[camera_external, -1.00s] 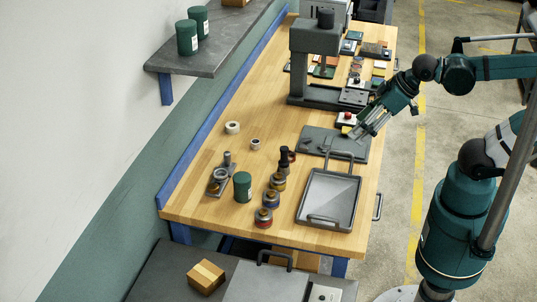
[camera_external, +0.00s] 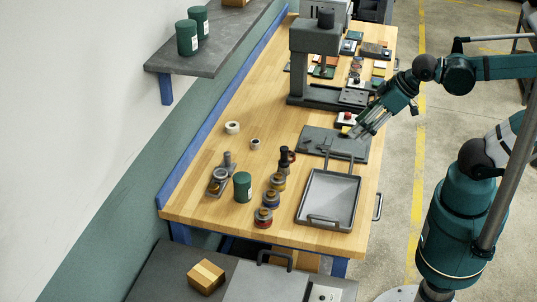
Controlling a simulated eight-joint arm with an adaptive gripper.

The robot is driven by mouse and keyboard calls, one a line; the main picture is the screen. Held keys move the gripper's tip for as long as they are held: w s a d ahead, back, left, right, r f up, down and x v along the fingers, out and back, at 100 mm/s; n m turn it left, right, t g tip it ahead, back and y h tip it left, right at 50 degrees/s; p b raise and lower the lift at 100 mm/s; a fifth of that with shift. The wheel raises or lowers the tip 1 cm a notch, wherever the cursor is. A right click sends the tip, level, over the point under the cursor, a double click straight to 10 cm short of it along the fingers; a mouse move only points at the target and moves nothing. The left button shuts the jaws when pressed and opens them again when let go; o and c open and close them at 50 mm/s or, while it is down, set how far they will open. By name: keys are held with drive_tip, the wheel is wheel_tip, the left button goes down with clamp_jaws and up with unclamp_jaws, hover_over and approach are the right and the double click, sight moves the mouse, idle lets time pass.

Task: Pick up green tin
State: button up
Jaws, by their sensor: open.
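A green tin (camera_external: 242,187) with a pale label stands upright on the wooden workbench, near its front left. Two more green tins, a nearer one (camera_external: 187,38) and a farther one (camera_external: 199,20), stand on the grey wall shelf. My gripper (camera_external: 352,134) is open and empty. It is above the dark plate on the right side of the bench, up and to the right of the bench tin and well apart from it.
Several small jars (camera_external: 272,199) stand in a row just right of the bench tin. A small rack (camera_external: 220,179) is at its left. A grey tray (camera_external: 329,199) lies farther right. A tall press (camera_external: 314,60) stands behind. Bare wood lies around two tape rolls (camera_external: 232,127).

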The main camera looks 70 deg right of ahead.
drive_tip(key=shift+w, duration=0.1)
drive_tip(key=n+g+p, duration=0.5)
drive_tip(key=n+p, duration=0.1)
drive_tip(key=n, duration=1)
hover_over(242, 177)
drive_tip(key=s+d, duration=0.5)
drive_tip(key=s, duration=0.2)
wheel_tip(242, 177, down, 5)
drive_tip(key=w+a+f+n, duration=0.1)
drive_tip(key=w+f, duration=0.1)
drive_tip(key=f, duration=0.1)
drive_tip(key=w+a+f+n+g, duration=0.1)
drive_tip(key=w+a+f+n, duration=0.1)
drive_tip(key=f, duration=0.1)
drive_tip(key=w+a+f+n+g+p, duration=0.1)
drive_tip(key=w+f+n, duration=0.1)
drive_tip(key=shift+w+a+f, duration=0.25)
drive_tip(key=shift+a+f, duration=0.05)
drive_tip(key=shift+f, duration=0.1)
drive_tip(key=shift+w+a+f, duration=0.2)
drive_tip(key=shift+w+f, duration=0.05)
drive_tip(key=shift+f, duration=0.25)
drive_tip(key=shift+f, duration=0.15)
